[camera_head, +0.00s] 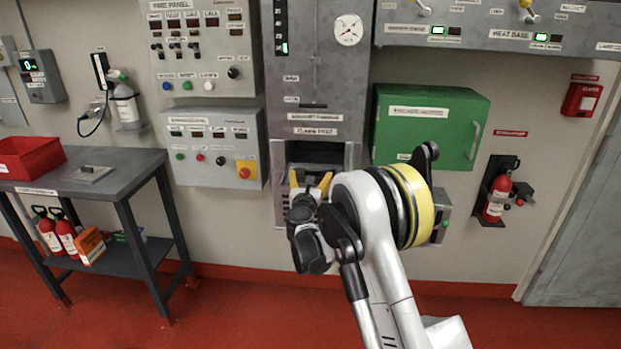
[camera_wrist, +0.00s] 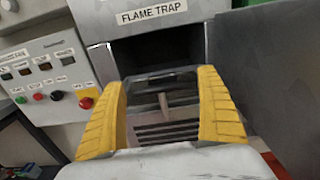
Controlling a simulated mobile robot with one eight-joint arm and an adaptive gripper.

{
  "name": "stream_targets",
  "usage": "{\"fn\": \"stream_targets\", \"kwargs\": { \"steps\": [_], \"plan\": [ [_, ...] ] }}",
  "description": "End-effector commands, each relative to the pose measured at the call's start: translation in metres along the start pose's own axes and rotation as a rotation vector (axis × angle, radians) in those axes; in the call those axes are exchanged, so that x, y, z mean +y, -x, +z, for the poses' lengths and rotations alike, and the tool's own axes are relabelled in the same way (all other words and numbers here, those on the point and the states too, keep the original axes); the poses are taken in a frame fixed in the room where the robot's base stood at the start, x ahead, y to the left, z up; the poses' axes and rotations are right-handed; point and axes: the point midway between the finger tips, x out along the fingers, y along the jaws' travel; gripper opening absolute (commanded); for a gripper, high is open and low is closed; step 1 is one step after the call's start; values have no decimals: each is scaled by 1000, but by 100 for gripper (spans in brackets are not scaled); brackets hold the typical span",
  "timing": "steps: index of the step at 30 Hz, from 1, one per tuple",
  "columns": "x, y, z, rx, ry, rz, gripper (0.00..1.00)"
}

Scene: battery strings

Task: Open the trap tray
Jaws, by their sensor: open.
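The tall grey panel carries a FLAME TRAP label (camera_wrist: 152,12) above a dark opening (camera_wrist: 160,48). A dark grey tray front with slats (camera_wrist: 172,132) shows at the bottom of this opening, with a small upright tab (camera_wrist: 165,103) on it. I take this as the trap tray; whether it sits fully in cannot be told. My gripper (camera_wrist: 163,82) is open, its yellow fingers on either side of the tray front in the wrist view. In the head view my gripper (camera_head: 309,184) is in front of the opening (camera_head: 316,153). Contact with the tray cannot be told; my arm hides the lower part.
A control box (camera_head: 213,148) with buttons is left of the opening, and a green cabinet (camera_head: 425,122) is at its right. A grey bench (camera_head: 130,165) with a red bin (camera_head: 28,158) stands at the left. A fire extinguisher (camera_head: 496,197) hangs at the right. The red floor is clear.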

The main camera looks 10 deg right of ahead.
Motion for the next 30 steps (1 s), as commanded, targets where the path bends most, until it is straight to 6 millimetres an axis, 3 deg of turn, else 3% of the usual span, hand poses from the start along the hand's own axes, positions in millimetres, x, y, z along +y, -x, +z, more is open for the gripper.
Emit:
{"fn": "stream_targets", "kwargs": {
  "steps": [11, 24, 30],
  "plan": [
    [1, 8, 0, 0, -1, 1, 85],
    [1, 98, 0, 0, 0, 2, 85],
    [0, 118, 0, 0, 0, 1, 85]
  ]
}}
